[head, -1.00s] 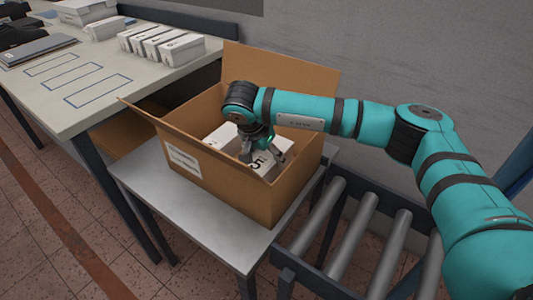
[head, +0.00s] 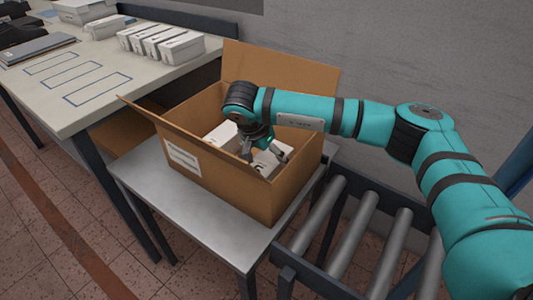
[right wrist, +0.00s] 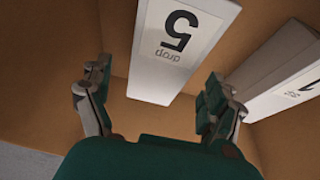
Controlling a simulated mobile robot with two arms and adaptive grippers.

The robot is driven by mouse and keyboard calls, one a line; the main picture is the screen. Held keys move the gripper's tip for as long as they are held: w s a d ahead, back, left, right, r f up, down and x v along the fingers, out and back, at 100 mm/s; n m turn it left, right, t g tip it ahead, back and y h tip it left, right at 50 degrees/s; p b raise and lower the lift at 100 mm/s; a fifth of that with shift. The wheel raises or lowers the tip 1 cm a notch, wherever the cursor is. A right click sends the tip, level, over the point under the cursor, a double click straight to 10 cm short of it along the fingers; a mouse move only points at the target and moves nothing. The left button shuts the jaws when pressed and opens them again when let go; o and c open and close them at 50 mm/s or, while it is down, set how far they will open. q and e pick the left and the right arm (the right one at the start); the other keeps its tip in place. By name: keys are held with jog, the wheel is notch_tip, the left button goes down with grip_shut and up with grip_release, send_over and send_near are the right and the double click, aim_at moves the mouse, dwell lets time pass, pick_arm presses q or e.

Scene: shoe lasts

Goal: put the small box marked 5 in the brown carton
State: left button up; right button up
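The small white box marked 5 (right wrist: 180,45) is inside the brown carton (head: 220,191), its label facing my right wrist camera. In the head view the box (head: 268,163) is partly hidden by the carton's front wall and my gripper. My right gripper (head: 265,154) reaches down into the carton above the box. In the right wrist view the gripper's fingers (right wrist: 153,92) are spread apart with nothing held between them, and the box lies beyond the fingertips. My left gripper is not in view.
Another white box (right wrist: 285,75), marked 1, lies in the carton beside box 5. The carton stands with flaps open on a grey table (head: 205,215). A roller conveyor (head: 350,240) is at right. Several white boxes (head: 160,43) stand on the worktable (head: 120,65) at left.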

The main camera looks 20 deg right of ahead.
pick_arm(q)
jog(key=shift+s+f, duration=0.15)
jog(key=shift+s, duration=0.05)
pick_arm(e)
jog(key=shift+s+f, duration=0.1)
jog(key=shift+r+p, duration=0.65)
jog(key=shift+r, duration=0.15)
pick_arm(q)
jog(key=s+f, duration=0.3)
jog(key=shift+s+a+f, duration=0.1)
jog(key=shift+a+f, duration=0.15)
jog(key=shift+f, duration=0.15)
pick_arm(e)
jog(key=v, duration=1.1)
jog(key=shift+r, duration=0.35)
jog(key=shift+a, duration=0.1)
